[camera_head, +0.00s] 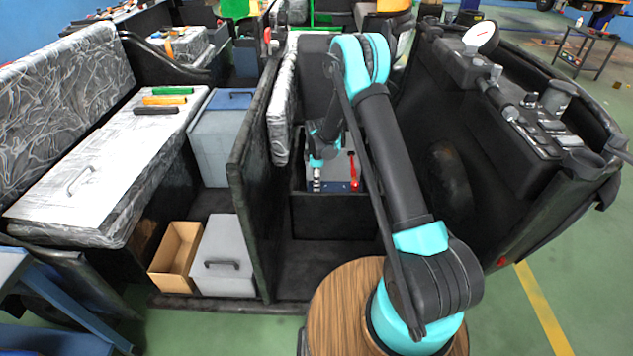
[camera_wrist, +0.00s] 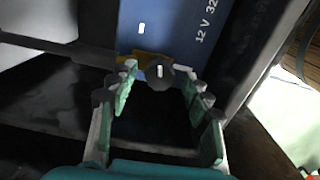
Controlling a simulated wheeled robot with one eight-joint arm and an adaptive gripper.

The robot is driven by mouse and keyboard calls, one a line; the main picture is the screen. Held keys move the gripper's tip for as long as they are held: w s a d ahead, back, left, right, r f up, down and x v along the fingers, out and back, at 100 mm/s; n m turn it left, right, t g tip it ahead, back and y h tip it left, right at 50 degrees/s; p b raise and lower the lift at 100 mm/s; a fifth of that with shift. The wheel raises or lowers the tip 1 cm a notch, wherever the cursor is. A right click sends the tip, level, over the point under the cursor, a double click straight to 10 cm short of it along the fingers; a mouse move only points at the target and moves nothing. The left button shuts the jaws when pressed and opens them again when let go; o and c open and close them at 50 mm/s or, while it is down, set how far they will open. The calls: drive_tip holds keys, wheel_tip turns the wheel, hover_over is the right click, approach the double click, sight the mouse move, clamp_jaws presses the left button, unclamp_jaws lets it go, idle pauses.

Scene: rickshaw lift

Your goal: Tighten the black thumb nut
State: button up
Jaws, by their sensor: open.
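In the wrist view the black thumb nut (camera_wrist: 160,77) is a dark round knob with a white mark on its face. It sits beside a brass-coloured clamp (camera_wrist: 149,59) at the edge of the blue battery (camera_wrist: 180,25). My gripper (camera_wrist: 164,74) is open, with its green-padded fingers on either side of the nut in the picture. I cannot tell whether either finger touches it. In the head view my gripper (camera_head: 317,184) points down over the left part of the battery (camera_head: 340,186). The nut is too small or hidden to make out there.
A red terminal piece (camera_head: 354,176) stands on the battery's right. The battery is in a dark box (camera_head: 330,216), with a partition (camera_head: 254,165) to the left and a dark side panel (camera_head: 440,165) to the right. A dark bar (camera_wrist: 55,46) runs towards the clamp.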

drive_tip(key=shift+f, duration=0.2)
clamp_jaws()
idle(0.3)
